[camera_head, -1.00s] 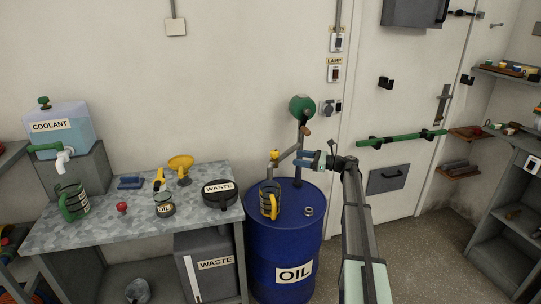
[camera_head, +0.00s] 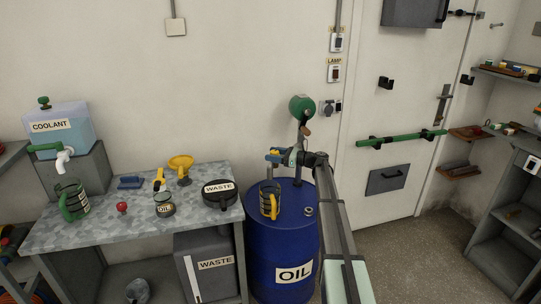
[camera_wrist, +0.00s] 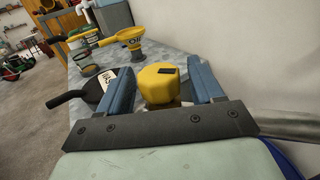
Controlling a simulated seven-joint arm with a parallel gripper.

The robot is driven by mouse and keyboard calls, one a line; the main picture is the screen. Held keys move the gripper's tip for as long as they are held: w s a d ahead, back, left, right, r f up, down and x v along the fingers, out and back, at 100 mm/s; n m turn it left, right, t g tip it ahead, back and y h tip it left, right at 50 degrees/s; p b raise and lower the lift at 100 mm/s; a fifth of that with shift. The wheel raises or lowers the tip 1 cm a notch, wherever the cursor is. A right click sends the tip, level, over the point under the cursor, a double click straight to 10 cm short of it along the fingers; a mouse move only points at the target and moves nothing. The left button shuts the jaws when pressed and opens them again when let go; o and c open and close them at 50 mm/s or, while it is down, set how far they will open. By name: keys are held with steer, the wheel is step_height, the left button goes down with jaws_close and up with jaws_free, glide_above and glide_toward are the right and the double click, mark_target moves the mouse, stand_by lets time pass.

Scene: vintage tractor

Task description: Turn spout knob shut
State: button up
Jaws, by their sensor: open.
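The yellow spout knob (camera_wrist: 159,84) sits between the two blue fingers of my gripper (camera_wrist: 161,74) in the wrist view. It is a many-sided cap with a dark mark on top. Narrow gaps seem to show at its sides; I cannot tell if a finger touches it. In the head view my gripper (camera_head: 278,157) reaches from the right to the knob on the spout, above the blue oil drum (camera_head: 277,230). My gripper is open around the knob. It and my arm hide most of the spout in the head view.
A jug with a yellow handle (camera_head: 269,200) stands on the drum under the spout. A workbench (camera_head: 110,222) on the left holds a black waste pan (camera_head: 219,196) and a yellow funnel (camera_head: 181,163).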

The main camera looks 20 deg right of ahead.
steer(key=shift+x, duration=0.85)
steer(key=shift+c, duration=0.4)
steer(key=c, duration=0.9)
